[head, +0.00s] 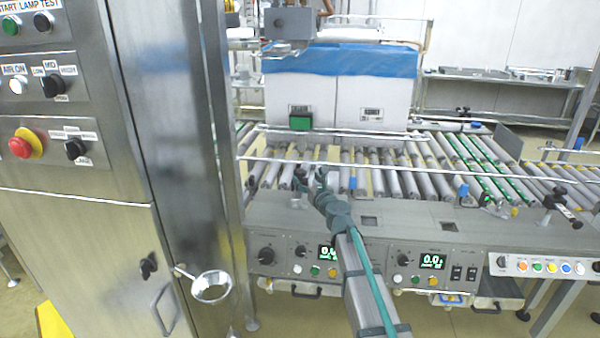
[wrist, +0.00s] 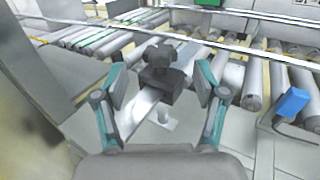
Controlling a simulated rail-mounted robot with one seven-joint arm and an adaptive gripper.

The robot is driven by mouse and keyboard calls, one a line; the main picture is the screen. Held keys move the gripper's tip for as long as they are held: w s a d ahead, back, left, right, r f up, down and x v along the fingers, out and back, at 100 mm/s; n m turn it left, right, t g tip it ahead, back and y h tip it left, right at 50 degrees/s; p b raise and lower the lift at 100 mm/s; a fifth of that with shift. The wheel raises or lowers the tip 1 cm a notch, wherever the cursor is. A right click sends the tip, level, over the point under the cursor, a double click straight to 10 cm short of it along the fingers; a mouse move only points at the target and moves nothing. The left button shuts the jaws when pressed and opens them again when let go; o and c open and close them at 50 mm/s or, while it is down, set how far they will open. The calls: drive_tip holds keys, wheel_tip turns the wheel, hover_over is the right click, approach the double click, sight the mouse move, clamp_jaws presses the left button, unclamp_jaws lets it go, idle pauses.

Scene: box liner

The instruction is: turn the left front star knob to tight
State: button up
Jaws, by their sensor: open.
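The black star knob (wrist: 160,60) shows in the wrist view on a dark block, above a light metal post with a pale foot. My gripper (wrist: 160,74) is open, with one finger to the left of the knob and block and one to the right. Gaps show on both sides, and I see no contact. In the head view my gripper (head: 310,180) is over the near edge of the roller conveyor, and the knob is too small there to make out clearly. The knob's tightness cannot be told.
Conveyor rollers (head: 410,185) lie beyond, with a metal rail (head: 430,176) across them. A blue-tipped part (wrist: 290,103) stands right of my gripper. A large white box (head: 338,95) with blue film sits behind. A steel cabinet (head: 90,235) stands at left.

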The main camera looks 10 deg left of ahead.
sight(303, 174)
drive_tip(key=x, duration=0.6)
drive_tip(key=shift+w+a, duration=0.25)
drive_tip(key=shift+w, duration=0.1)
drive_tip(key=c, duration=1.2)
drive_tip(key=shift+o, duration=0.2)
